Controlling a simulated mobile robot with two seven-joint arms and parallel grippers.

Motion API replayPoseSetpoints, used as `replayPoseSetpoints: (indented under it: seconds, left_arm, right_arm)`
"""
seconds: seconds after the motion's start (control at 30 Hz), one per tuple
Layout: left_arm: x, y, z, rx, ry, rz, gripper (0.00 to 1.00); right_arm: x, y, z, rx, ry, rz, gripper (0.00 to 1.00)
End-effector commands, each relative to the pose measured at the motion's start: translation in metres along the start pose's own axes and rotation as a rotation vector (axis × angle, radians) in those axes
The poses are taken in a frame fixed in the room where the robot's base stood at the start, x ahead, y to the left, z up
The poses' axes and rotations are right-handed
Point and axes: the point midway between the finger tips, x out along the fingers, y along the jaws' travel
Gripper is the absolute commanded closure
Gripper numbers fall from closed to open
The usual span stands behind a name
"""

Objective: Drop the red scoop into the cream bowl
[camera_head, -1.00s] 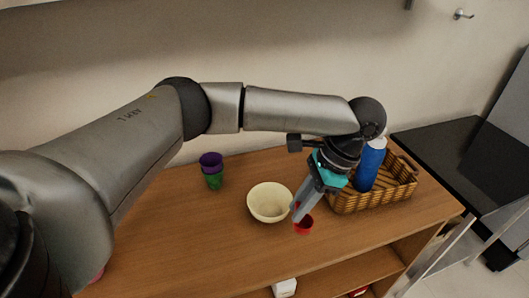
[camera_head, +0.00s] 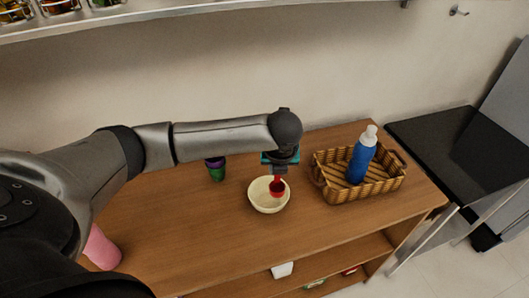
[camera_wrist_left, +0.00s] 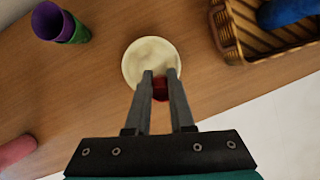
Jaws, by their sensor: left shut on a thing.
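The cream bowl (camera_head: 262,204) stands on the wooden table in the head view; it also shows in the wrist view (camera_wrist_left: 150,52). My left gripper (camera_head: 279,172) points down above the bowl, shut on the red scoop (camera_head: 277,188). The scoop's cup hangs over the bowl's inside in the head view. In the wrist view the scoop (camera_wrist_left: 160,88) shows between the fingertips (camera_wrist_left: 160,76), overlapping the bowl's near rim. How high the scoop is above the bowl is hard to tell. My right gripper is not in view.
A wicker basket (camera_head: 330,190) holding a blue bottle (camera_head: 361,160) stands to the right of the bowl. Stacked purple and green cups (camera_head: 217,173) stand behind left. A pink object (camera_head: 102,248) is at the table's left. The wooden table (camera_head: 180,235) is clear in front.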

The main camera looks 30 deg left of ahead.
Motion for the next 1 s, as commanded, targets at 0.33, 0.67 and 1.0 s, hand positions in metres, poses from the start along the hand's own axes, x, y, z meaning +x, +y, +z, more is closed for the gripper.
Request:
replayPoseSetpoints:
  seconds: [0.33, 0.67, 1.0]
  left_arm:
    - [0.004, 0.030, 0.023, 0.337, 0.002, -0.138, 1.00]
    - [0.009, 0.034, 0.025, 0.410, 0.002, -0.169, 1.00]
    - [0.032, 0.034, 0.016, 0.408, 0.003, -0.168, 1.00]
  right_arm:
    - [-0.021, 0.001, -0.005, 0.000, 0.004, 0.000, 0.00]
    - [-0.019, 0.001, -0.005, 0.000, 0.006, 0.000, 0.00]
    - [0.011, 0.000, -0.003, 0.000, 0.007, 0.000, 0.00]
